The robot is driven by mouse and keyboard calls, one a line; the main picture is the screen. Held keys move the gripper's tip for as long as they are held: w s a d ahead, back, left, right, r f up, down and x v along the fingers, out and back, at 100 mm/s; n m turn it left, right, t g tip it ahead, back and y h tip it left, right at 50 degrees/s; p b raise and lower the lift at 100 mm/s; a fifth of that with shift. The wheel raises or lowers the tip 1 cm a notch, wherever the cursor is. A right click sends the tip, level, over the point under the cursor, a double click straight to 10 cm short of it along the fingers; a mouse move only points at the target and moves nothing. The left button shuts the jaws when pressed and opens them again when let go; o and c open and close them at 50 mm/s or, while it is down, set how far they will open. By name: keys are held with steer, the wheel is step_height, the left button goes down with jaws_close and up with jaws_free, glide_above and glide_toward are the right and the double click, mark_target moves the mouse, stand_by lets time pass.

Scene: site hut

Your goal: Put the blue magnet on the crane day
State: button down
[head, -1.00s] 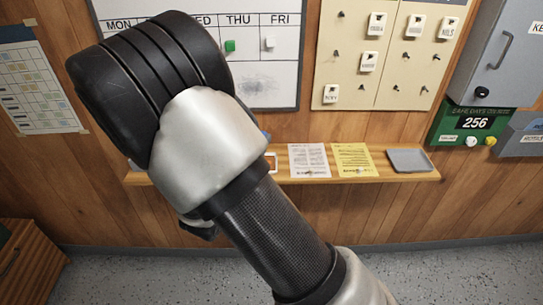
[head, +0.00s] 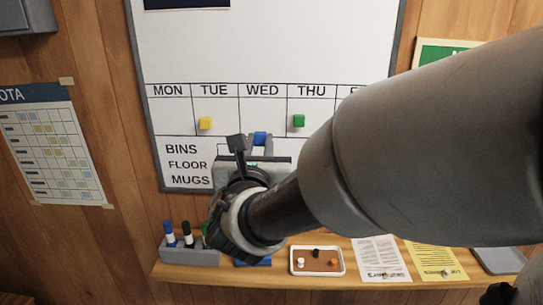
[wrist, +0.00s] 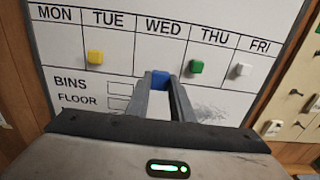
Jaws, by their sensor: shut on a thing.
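The blue magnet (head: 260,138) is between the fingertips of my gripper (head: 260,148), at the lower part of the WED column on the whiteboard (head: 270,45). In the wrist view the blue magnet (wrist: 160,78) shows at the tips of my gripper (wrist: 161,86), which is shut on it. I cannot tell whether it touches the board. A yellow magnet (wrist: 95,57) is under TUE, a green magnet (wrist: 196,67) under THU and a white magnet (wrist: 243,69) under FRI. The MON cell is bare. No crane label is readable on the board.
Below the board a shelf (head: 345,276) holds a pen holder (head: 190,255), a small tray (head: 317,273) with pins, a white sheet (head: 382,260) and a yellow sheet (head: 437,260). A rota (head: 52,143) hangs at left. A key board (wrist: 300,95) is at right.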

steer(key=shift+w+a+r, duration=0.15)
steer(key=shift+w+r, duration=0.05)
steer(key=shift+r, duration=0.1)
glide_toward(263, 118)
steer(key=shift+w, duration=2.35)
steer(key=shift+s, duration=0.1)
steer(key=shift+b, duration=0.75)
steer(key=shift+w, duration=0.95)
stand_by(0.5)
steer(key=shift+r+b, duration=0.1)
steer(key=shift+b, duration=0.45)
stand_by(1.3)
steer(key=c, duration=1.5)
jaws_free()
steer(key=shift+o, duration=0.2)
steer(key=shift+s, duration=0.1)
